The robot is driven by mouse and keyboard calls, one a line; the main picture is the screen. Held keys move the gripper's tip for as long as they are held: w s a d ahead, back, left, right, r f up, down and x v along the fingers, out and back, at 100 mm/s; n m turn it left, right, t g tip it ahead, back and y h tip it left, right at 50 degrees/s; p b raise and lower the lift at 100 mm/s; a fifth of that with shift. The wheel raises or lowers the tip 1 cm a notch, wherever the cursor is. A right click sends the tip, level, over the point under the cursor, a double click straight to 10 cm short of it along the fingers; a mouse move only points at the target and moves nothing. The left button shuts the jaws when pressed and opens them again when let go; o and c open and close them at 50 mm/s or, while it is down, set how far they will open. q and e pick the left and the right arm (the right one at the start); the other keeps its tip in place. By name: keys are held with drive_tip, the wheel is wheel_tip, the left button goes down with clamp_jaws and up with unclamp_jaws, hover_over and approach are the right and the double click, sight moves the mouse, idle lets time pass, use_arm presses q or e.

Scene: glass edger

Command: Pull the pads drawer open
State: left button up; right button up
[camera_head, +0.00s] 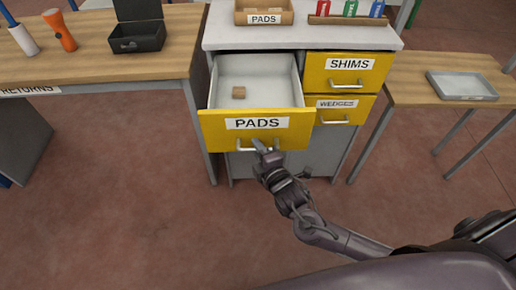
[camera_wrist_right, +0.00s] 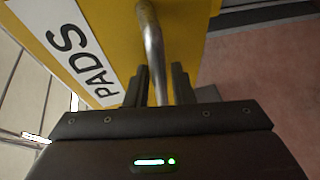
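The pads drawer (camera_head: 256,128) has a yellow front labelled PADS and stands pulled well out of the cabinet. My right gripper (camera_head: 262,147) is at this handle. In the right wrist view the handle (camera_wrist_right: 153,45) runs between the two fingers of my right gripper (camera_wrist_right: 158,85), which are close on both sides of it. The PADS label (camera_wrist_right: 80,45) is beside it. My left gripper is not in view.
The closed shims drawer (camera_head: 320,75) and wedges drawer (camera_head: 326,112) are to the right. A cardboard PADS box (camera_head: 264,8) is on the cabinet top. A wooden table with a black box (camera_head: 138,38) stands left, a table with a grey tray (camera_head: 462,86) right. The floor in front is clear.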

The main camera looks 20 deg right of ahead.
drive_tip(key=a+v, duration=0.1)
drive_tip(key=v, duration=0.6)
drive_tip(key=shift+s+d+b, duration=0.3)
drive_tip(key=shift+d, duration=0.2)
drive_tip(key=d+f+m+g+h, duration=0.1)
drive_tip(key=d+f+m+g, duration=0.15)
drive_tip(key=f, duration=0.65)
drive_tip(key=d+f+m+g+h, duration=0.15)
drive_tip(key=d+f, duration=0.25)
drive_tip(key=f, duration=0.6)
drive_tip(key=s+d+f+m+g, duration=0.25)
drive_tip(key=s+f, duration=0.25)
drive_tip(key=f, duration=0.3)
drive_tip(key=s+d+f+m+g, duration=0.2)
drive_tip(key=s+f+m, duration=0.1)
drive_tip(key=s+f, duration=0.4)
drive_tip(key=s+a+f+m+g, duration=0.2)
drive_tip(key=s+f, duration=0.4)
drive_tip(key=s, duration=0.5)
drive_tip(key=s+a+f+m+g, duration=0.2)
drive_tip(key=s+f+m+g, duration=0.2)
drive_tip(key=s+f, duration=0.3)
drive_tip(key=s, duration=0.4)
drive_tip(key=shift+m, duration=0.35)
